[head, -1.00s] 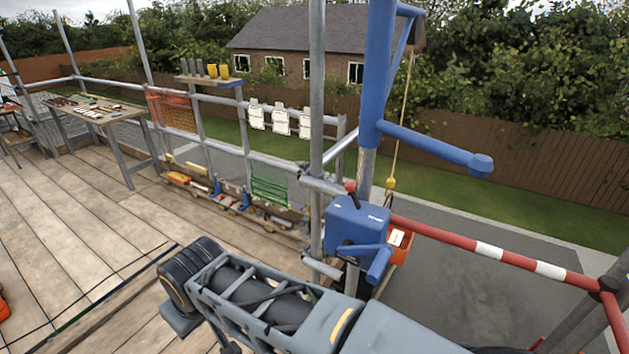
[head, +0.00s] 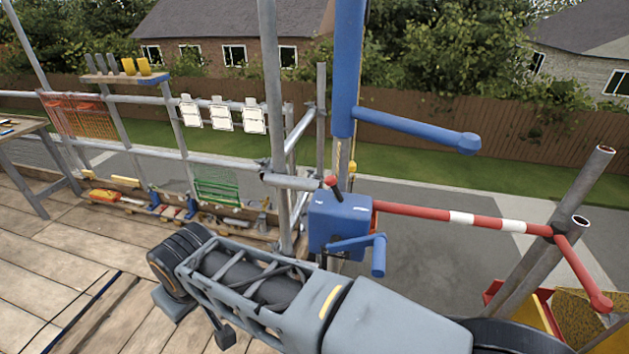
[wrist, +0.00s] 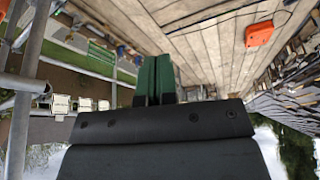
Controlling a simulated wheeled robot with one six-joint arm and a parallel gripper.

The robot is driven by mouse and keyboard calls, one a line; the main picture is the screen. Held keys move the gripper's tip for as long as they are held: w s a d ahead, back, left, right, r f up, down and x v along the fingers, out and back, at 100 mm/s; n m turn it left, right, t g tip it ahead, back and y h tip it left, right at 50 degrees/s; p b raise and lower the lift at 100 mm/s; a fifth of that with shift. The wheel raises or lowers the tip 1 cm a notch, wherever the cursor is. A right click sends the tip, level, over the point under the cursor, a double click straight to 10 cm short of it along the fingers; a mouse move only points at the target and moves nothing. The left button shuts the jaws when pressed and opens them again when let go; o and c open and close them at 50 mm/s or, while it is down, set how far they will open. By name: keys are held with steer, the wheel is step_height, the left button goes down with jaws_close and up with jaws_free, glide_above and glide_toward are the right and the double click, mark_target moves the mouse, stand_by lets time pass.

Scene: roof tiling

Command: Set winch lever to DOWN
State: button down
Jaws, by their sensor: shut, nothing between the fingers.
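The blue winch box (head: 330,225) is mounted by the scaffold post in the head view. Its short lever with a red knob (head: 332,182) stands up from the top and leans to the left. White marks lie on either side of the box top, too small to read. A blue crank handle (head: 378,255) sticks out at the front. My gripper (wrist: 154,80) shows in the wrist view with its green fingers shut and empty. It touches nothing there, and the winch cannot be made out in that view. In the head view my gripper cannot be made out; my grey arm crosses below the winch.
A red and white barrier bar (head: 461,217) runs right from the winch. A blue hoist post (head: 347,70) with a side arm rises above it. Scaffold tubes (head: 275,120) stand close to the left. The plank deck (head: 40,240) is mostly clear at left.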

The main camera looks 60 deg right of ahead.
steer(key=w+d+r+n+g+h, duration=0.2)
steer(key=d+g, duration=0.3)
steer(key=d, duration=0.4)
steer(key=w+d+r+n+g+h+b, duration=0.1)
steer(key=w+d+r+n+g+h, duration=0.1)
steer(key=d, duration=0.8)
steer(key=w+d+r+n+g+h, duration=0.2)
steer(key=d+n+g, duration=0.3)
steer(key=d, duration=0.5)
steer(key=r+g+h, duration=0.1)
steer(key=g, duration=0.1)
steer(key=shift+w+d+r+n+g+h+b, duration=0.2)
steer(key=shift+w+n+g+h+b, duration=0.1)
steer(key=shift+w+h+b, duration=0.1)
steer(key=shift+a, duration=0.1)
steer(key=p, duration=0.2)
glide_toward(336, 190)
step_height(336, 190, down, 2)
steer(key=d, duration=0.1)
steer(key=shift+s+d+r, duration=0.1)
steer(key=shift+s+d, duration=0.8)
steer(key=shift+s, duration=0.1)
steer(key=shift+s+r, duration=0.1)
